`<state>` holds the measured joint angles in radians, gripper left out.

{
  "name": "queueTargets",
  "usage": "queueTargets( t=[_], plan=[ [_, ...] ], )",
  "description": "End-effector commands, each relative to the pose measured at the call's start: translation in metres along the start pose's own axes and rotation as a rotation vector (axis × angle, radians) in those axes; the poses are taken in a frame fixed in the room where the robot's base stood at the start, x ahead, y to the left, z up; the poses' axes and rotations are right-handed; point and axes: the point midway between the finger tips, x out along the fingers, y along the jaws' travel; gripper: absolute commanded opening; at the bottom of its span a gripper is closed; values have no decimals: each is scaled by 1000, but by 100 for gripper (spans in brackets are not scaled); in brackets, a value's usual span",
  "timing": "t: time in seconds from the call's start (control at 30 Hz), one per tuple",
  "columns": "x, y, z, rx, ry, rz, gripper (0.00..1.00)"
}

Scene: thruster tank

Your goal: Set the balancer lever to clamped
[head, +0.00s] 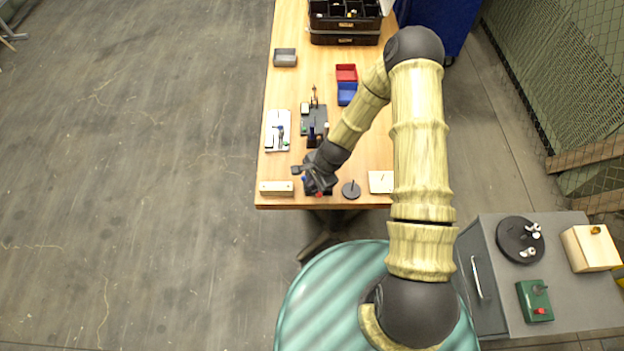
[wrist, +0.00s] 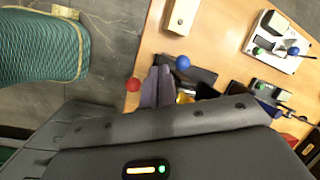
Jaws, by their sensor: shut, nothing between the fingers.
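No label names the balancer. A dark device (head: 325,192) with a red knob (head: 319,194) and a blue knob (head: 305,179) sits at the table's near edge, partly hidden by my gripper (head: 301,171). In the wrist view the red knob (wrist: 133,84) is just left of my shut fingers (wrist: 157,84), and the blue knob (wrist: 183,62) is to their right on a dark arm. The fingers are empty and appear over the device; I cannot tell whether they touch it. The lever's setting is not readable, and my gripper body hides much of the device.
A pale block (head: 276,188) lies left of the device; a dark disc (head: 351,190) and cream plate (head: 381,182) lie right. Behind are a white lever plate (head: 278,130), a dark fixture (head: 314,119), and red (head: 346,73) and blue bins (head: 347,93). A grey cabinet (head: 485,285) stands right.

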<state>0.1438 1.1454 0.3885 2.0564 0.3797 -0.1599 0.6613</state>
Motion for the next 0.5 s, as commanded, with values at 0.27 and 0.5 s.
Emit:
queueTargets(
  t=[0.27,0.5],
  plan=[
    [-10,11,-7,1,-1,1,0],
    [-33,21,-13,-15,0,-1,0]
  ],
)
